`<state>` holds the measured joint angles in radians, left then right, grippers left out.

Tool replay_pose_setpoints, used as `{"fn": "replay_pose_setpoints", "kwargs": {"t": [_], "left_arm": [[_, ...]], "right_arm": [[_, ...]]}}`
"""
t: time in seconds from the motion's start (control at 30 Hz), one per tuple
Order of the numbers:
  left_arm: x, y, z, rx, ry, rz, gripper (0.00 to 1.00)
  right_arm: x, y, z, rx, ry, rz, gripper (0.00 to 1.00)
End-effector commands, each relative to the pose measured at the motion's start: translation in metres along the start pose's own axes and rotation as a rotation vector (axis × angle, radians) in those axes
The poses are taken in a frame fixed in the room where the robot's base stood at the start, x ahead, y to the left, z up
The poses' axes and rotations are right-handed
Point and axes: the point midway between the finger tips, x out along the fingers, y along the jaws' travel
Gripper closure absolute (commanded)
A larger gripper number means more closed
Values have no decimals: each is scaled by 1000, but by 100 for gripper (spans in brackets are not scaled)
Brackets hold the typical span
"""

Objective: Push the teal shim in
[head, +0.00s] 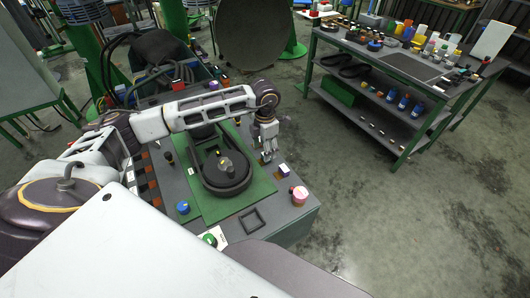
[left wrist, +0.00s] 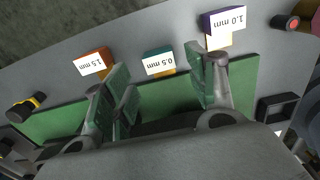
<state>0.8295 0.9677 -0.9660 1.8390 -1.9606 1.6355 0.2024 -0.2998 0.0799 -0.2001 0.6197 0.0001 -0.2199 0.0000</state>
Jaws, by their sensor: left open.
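The teal shim (left wrist: 157,54), with a white label reading 0.5 mm, stands on the grey table beyond the green mat in the left wrist view. My left gripper (left wrist: 160,82) is open, its fingers on either side of the shim's line in that picture, with nothing between them. In the head view the left gripper (head: 268,150) points down at the right edge of the green mat (head: 255,188); I cannot make out the teal shim there. The round dark disperser body (head: 227,170) sits on the mat. My right gripper is out of view.
In the left wrist view, an orange 1.5 mm block (left wrist: 91,54) is left of the teal one and a purple 1.0 mm block (left wrist: 224,20) right. A square black frame (left wrist: 277,107) and a red-topped button (left wrist: 291,24) lie farther right.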

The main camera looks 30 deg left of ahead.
Motion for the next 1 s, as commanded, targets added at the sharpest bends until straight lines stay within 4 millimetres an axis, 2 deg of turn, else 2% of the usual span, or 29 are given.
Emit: {"fn": "replay_pose_setpoints", "kwargs": {"t": [0.3, 0.5, 0.7, 1.0], "left_arm": [[-49, 1, 0, 0, -1, 2, 43], [-73, 1, 0, -1, -1, 1, 43], [-84, 0, -1, -1, 2, 0, 43], [-86, 0, -1, -1, 2, 0, 43]], "right_arm": [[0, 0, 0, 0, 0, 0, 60], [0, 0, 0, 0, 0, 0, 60], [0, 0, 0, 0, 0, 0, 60], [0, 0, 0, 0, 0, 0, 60]]}}
